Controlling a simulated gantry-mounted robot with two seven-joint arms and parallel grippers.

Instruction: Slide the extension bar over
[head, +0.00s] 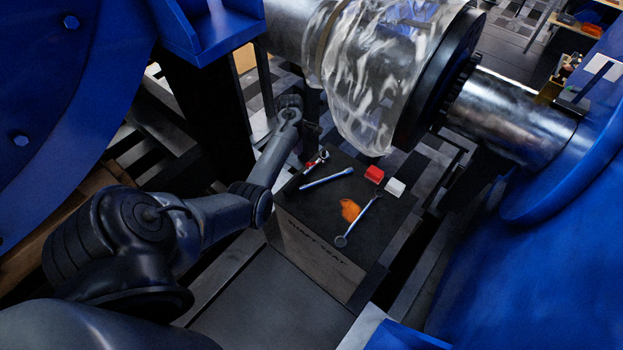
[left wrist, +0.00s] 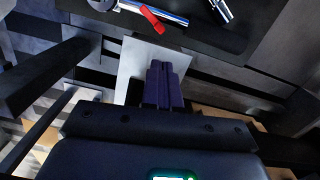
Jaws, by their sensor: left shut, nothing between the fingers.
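A straight chrome bar (head: 327,178), which looks like the extension bar, lies on the dark top of a box (head: 318,262). A ratchet-like tool (head: 316,168) with a red part lies just left of it. My left gripper (head: 309,132) is beyond the box's far left corner, small and dark, apart from the bar. In the left wrist view its fingers (left wrist: 163,82) are together and empty. A red lever (left wrist: 152,18) and chrome tools show beyond them at the top edge; which one is the bar I cannot tell. My right gripper is not in view.
A large shaft with a clear wrapped cover (head: 375,70) hangs above. Blue housings (head: 540,260) stand on both sides.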

